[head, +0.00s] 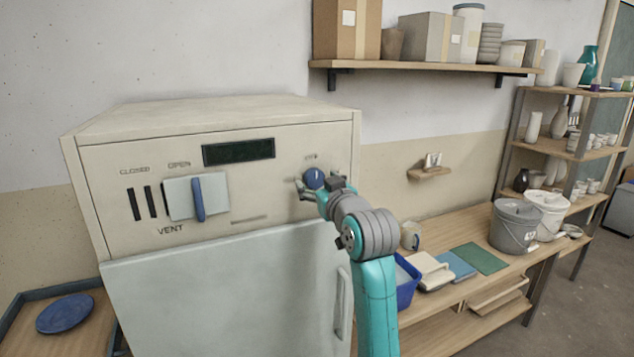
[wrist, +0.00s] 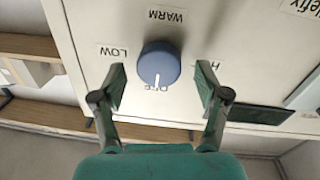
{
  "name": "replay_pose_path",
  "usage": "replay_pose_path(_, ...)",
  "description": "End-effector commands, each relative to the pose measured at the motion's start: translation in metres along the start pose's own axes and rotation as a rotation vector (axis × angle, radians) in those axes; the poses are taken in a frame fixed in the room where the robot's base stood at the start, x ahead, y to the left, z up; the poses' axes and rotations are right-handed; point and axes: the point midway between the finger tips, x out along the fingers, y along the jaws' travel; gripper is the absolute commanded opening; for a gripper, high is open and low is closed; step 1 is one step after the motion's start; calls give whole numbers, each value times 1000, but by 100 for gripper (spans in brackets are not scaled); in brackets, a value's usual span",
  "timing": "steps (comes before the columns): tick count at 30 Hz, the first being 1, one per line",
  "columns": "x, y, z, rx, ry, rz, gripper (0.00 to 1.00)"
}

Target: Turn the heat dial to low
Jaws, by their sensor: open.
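The heat dial (wrist: 160,62) is a round blue knob on the cream kiln front. In the wrist view its white mark points at the OFF label, which the knob partly covers. The picture is upside down there, with LOW (wrist: 112,51) on the left, WARM (wrist: 166,16) at the top and a label starting with H partly hidden on the right. My gripper (wrist: 161,80) is open, with one finger on each side of the dial and a gap to both. In the head view the dial (head: 314,178) shows just above my gripper (head: 318,188).
The kiln (head: 110,170) also carries a vent slider with a blue handle (head: 198,199), a dark display (head: 238,151) and a door handle (head: 341,302). To the right, a workbench holds a blue bin (head: 408,290) and buckets (head: 516,226). A shelf (head: 425,68) hangs above.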

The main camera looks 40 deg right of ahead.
Motion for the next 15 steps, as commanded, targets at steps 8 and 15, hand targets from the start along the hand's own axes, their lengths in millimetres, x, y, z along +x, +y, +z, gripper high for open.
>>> replay_pose_path(8,12,0,0,0,1,0,74)
replay_pose_path(15,12,0,0,0,0,0,62)
